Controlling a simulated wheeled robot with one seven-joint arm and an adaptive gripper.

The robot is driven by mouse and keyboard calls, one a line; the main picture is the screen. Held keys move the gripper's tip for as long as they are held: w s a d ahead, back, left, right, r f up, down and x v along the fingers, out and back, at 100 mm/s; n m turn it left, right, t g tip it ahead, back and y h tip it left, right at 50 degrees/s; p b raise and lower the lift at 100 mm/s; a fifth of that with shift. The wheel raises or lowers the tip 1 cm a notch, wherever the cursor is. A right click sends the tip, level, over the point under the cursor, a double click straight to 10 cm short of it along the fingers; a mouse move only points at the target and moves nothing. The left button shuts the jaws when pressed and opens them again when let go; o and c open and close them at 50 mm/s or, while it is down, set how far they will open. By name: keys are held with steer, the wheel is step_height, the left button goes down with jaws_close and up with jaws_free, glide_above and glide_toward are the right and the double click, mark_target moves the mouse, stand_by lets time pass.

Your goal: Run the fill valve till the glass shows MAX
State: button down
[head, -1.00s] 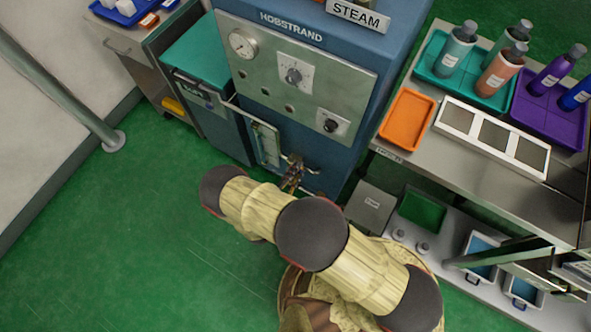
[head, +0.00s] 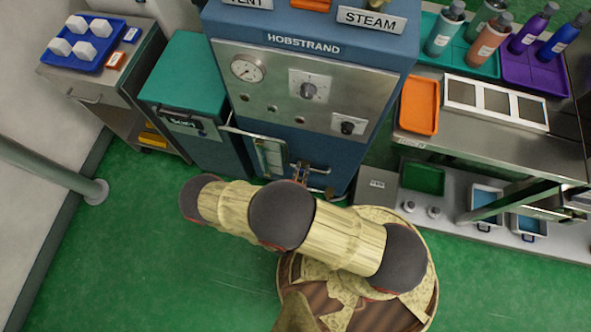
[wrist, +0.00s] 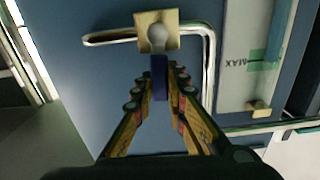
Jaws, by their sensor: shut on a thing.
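The blue HOBSTRAND machine (head: 240,122) stands ahead of me. Its sight glass (head: 270,157) is low on the front; in the wrist view the glass (wrist: 238,60) carries a green MAX mark (wrist: 262,66). The liquid level in it is not clear to me. The fill valve shows in the wrist view as a brass block with a round knob and a blue lever (wrist: 159,78) beside bent pipework. My gripper (wrist: 160,88) is shut on the blue lever. In the head view my gripper (head: 300,170) is small and partly hidden behind my arm.
A teal-lidded bin (head: 190,75) stands left of the machine, and a cart with a blue tray (head: 118,40) beyond it. A steel bench with an orange tray (head: 419,105) is at right, above a low shelf. Green floor (head: 130,260) is open at left.

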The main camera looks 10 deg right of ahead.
steer(key=shift+w+a+n, duration=0.1)
steer(key=shift+a+n, duration=0.1)
steer(key=shift+n, duration=0.2)
steer(key=c, duration=1.8)
jaws_free()
steer(key=shift+o, duration=0.2)
steer(key=shift+a, duration=0.1)
steer(key=v, duration=0.7)
steer(key=shift+s, duration=0.25)
